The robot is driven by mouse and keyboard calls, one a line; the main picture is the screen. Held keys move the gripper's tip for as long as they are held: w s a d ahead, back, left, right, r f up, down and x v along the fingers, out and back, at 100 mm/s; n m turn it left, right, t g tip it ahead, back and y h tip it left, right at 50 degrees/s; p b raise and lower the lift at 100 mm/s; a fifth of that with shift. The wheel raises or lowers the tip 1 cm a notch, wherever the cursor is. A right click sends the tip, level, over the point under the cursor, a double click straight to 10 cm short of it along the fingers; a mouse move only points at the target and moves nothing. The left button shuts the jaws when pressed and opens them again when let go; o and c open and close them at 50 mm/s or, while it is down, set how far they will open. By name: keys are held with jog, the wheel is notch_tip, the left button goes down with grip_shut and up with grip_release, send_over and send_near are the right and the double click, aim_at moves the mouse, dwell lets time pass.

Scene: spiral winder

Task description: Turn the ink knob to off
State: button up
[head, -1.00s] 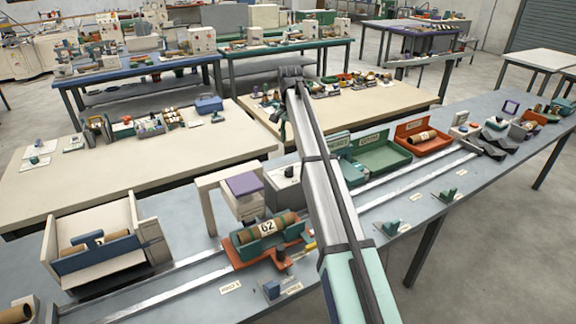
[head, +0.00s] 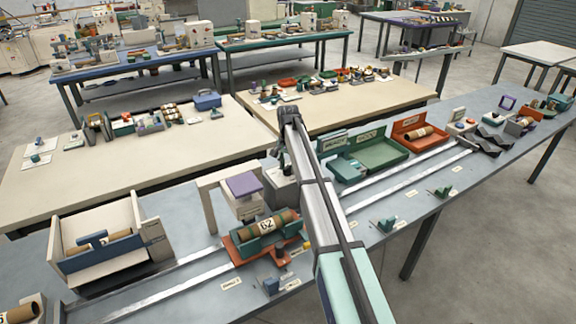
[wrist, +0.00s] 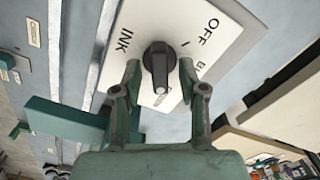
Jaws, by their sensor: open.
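The ink knob (wrist: 158,62) is black and sits on a white plate (wrist: 160,22) lettered INK and OFF, with a third label partly covered. A pale mark shows at the knob's lower end in the wrist view, away from both the INK and OFF words. My gripper (wrist: 159,72) is open, with one finger on each side of the knob. I cannot tell whether either finger touches it. In the head view my gripper (head: 281,155) is over the grey-white box (head: 278,190), partly behind my arm. The knob is hidden there.
A stand with a purple pad (head: 243,185) is close left of the box. An orange-based carriage with a tube marked 62 (head: 267,225) sits on rails in front. Green trays (head: 375,150) and an orange tray (head: 420,135) lie to the right.

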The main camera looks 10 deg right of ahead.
grip_shut()
jog(key=shift+n, duration=0.3)
jog(key=n+b, duration=0.2)
jog(key=n, duration=0.3)
jog(key=shift+a, duration=0.1)
jog(key=n+b, duration=0.1)
jog(key=n, duration=0.5)
jog(key=shift+a+b, duration=0.1)
jog(key=shift+b, duration=0.25)
dwell(0.4)
